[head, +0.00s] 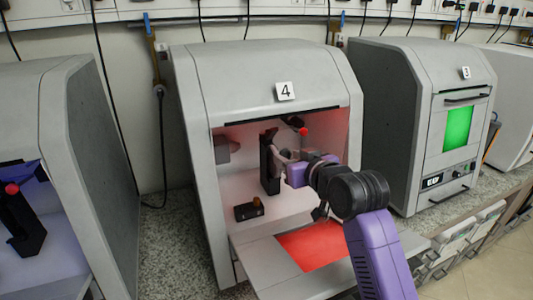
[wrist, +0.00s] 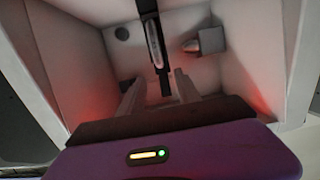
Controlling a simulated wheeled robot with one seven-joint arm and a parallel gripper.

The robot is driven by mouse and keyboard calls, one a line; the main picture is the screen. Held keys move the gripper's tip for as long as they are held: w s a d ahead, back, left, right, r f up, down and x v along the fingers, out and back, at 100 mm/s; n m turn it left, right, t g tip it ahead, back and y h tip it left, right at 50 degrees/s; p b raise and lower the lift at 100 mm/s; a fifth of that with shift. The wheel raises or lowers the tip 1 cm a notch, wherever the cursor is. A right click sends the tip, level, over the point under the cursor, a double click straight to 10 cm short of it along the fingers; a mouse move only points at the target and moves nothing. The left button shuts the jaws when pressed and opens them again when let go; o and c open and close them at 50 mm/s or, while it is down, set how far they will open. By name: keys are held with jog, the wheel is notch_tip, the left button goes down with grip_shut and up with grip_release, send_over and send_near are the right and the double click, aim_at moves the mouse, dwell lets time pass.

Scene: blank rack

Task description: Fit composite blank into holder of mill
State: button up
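The mill marked 4 (head: 205,90) stands with its front door (head: 270,268) folded down. My gripper (head: 279,158) reaches inside, beside the upright black holder (head: 268,165). In the wrist view, the two pale fingers of my gripper (wrist: 158,92) stand apart with a clear gap and nothing visibly held. The dark holder (wrist: 163,75) shows beyond and between them, with a slim grey piece (wrist: 155,42) along it. I cannot tell whether that piece is the composite blank. Whether a finger touches the holder is unclear.
A small black block (head: 246,212) with a brass-coloured top lies on the mill floor. A grey conical part (wrist: 205,41) projects from the chamber wall. A red ball (head: 303,131) is near my gripper. The closed mill marked 3 (head: 400,90) stands right; another open machine (head: 100,130) stands left.

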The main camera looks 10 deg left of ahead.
aim_at(275, 148)
jog(key=shift+r+p+x, duration=0.15)
jog(key=shift+p+x, duration=0.3)
jog(key=shift+x, duration=1.35)
jog(key=shift+r+p+x, duration=0.1)
jog(key=shift+p+x, duration=0.35)
jog(key=shift+x, duration=1.3)
jog(key=shift+w+a+f, duration=0.2)
jog(key=shift+w+a, duration=0.15)
jog(key=shift+w, duration=0.1)
grip_shut()
